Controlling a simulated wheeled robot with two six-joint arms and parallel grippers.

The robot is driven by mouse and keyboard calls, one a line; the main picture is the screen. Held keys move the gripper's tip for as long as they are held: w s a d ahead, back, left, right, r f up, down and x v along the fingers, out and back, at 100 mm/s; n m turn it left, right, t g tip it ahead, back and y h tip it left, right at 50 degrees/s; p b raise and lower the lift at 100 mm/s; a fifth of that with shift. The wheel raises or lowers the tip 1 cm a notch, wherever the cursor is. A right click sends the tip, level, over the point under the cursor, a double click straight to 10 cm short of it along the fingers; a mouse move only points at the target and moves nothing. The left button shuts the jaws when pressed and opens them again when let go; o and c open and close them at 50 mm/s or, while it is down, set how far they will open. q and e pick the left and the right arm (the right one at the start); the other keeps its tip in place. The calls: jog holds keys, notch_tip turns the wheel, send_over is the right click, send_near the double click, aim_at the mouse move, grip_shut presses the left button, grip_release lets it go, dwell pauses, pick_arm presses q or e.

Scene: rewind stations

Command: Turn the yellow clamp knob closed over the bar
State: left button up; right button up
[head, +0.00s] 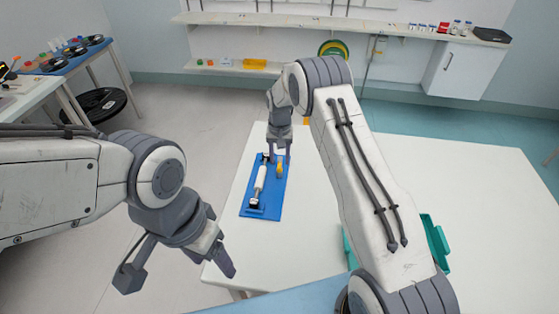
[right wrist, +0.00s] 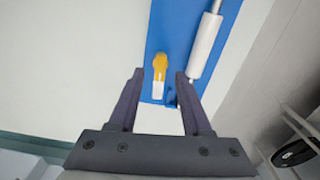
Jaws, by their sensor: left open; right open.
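The yellow clamp knob (right wrist: 159,64) is on a blue board, just beyond and between my right fingertips in the right wrist view. A white piece (right wrist: 158,90) extends from the knob's near end. A white bar (right wrist: 206,44) lies along the board beside the knob. In the head view the board (head: 262,211) lies on the white table, with the bar (head: 260,180) and the knob (head: 280,170) on it. My right gripper (head: 278,157) is open and empty over the board's far end; it also shows in the right wrist view (right wrist: 159,77). My left gripper (head: 178,278) is open and empty left of the table.
The white table (head: 480,215) is largely clear at the right. A teal tray (head: 436,243) is partly hidden behind my right arm. A blue table (head: 66,64) with dark discs stands at the far left. A shelf (head: 340,22) with small items runs along the back wall.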

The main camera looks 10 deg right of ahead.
aim_at(280, 163)
jog(key=shift+f, duration=1.35)
grip_shut()
